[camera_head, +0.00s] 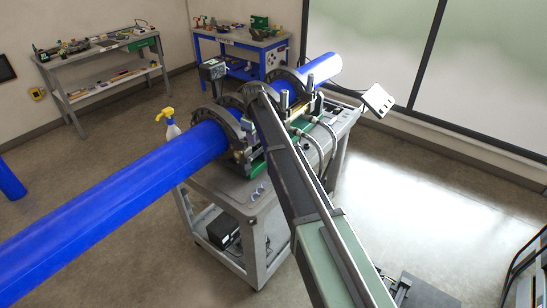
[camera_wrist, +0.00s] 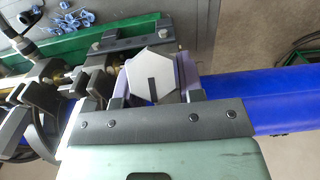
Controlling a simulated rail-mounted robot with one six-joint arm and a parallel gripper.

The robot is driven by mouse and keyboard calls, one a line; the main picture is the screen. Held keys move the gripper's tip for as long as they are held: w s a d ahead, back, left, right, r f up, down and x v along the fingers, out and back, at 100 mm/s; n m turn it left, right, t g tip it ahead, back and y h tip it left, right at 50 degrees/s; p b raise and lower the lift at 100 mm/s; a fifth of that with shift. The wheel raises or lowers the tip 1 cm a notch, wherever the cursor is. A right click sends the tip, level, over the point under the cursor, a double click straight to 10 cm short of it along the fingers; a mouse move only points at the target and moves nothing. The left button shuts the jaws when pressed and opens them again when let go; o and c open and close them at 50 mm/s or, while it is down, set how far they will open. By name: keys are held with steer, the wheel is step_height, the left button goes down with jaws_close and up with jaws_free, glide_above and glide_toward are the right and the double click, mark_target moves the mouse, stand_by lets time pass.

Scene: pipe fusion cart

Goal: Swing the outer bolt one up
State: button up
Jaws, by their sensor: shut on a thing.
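In the wrist view a pale hexagonal bolt head (camera_wrist: 153,74) with a dark slot sits between the two fingers of my gripper (camera_wrist: 156,82). The fingers are shut on it from both sides. Its shank is hidden below the head, so I cannot tell how far the bolt is tilted. In the head view my arm reaches in from the lower right to the clamps (camera_head: 233,122) on the cart. My gripper and the bolt are hidden there by the arm. A blue pipe (camera_head: 120,190) runs through the clamps; it also shows right of my gripper in the wrist view (camera_wrist: 275,100).
Other clamp hardware (camera_wrist: 40,90) lies close left of my gripper. A green rail (camera_wrist: 70,45) and small blue parts (camera_wrist: 75,20) lie beyond. The cart (camera_head: 230,200) carries a white panel (camera_head: 378,100) at its right. A spray bottle (camera_head: 170,122) stands left of the clamps.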

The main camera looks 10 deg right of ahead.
steer(key=shift+w+a+r+p, duration=0.4)
steer(key=shift+w+r+p, duration=0.05)
steer(key=shift+w+r, duration=0.05)
steer(key=shift+w+a, duration=0.2)
steer(key=shift+w+r, duration=0.1)
steer(key=shift+w+a+r+p, duration=0.3)
steer(key=shift+w+a+p, duration=0.1)
steer(key=shift+w+a, duration=0.3)
steer(key=shift+w, duration=0.1)
